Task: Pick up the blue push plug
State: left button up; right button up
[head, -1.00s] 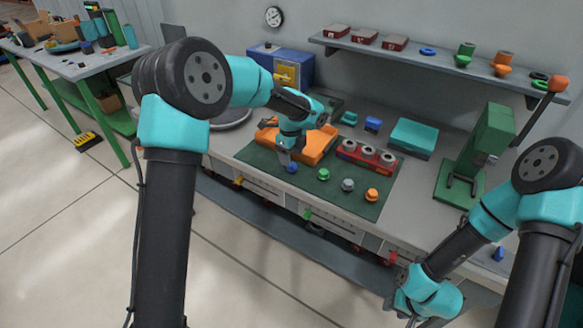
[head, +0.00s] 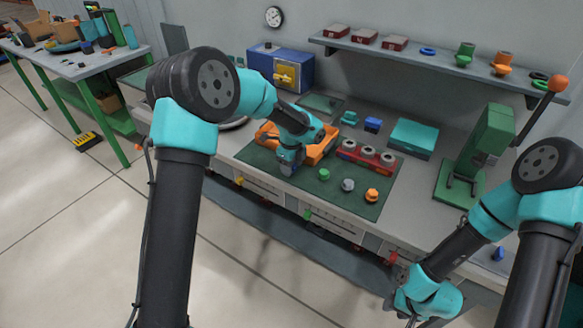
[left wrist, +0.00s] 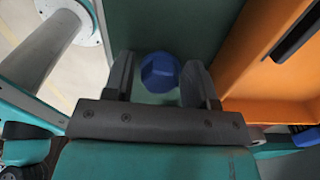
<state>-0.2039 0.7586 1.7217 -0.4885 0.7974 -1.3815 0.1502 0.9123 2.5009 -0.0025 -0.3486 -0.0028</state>
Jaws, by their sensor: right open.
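The blue push plug (left wrist: 160,72) shows in the left wrist view between the two fingers of my left gripper (left wrist: 160,85). Its faceted blue top faces the camera, and there is a gap to the finger on each side. In the head view my left gripper (head: 287,170) is low over the green mat (head: 262,165) and mostly hides the plug. My right gripper (head: 392,298) is open, at the lower right in front of the bench, away from the plugs.
An orange tray (head: 318,155) lies close beside my left gripper; its wall also shows in the left wrist view (left wrist: 245,65). Green (head: 324,174), grey (head: 348,185) and orange (head: 371,195) plugs stand to the right. A red block (head: 365,160) stands behind them.

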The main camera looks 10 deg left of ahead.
pick_arm(q)
jog(key=c, duration=0.6)
jog(key=shift+r, duration=0.1)
jog(key=shift+c, duration=0.2)
jog(key=shift+r, duration=0.5)
notch_tip(320, 180, up, 2)
jog(key=shift+r, duration=0.25)
jog(key=s+d+r, duration=0.1)
jog(key=s+d, duration=0.3)
jog(key=s, duration=1.1)
jog(key=shift+s+r, duration=0.15)
jog(key=shift+s, duration=0.15)
jog(key=shift+w, duration=0.15)
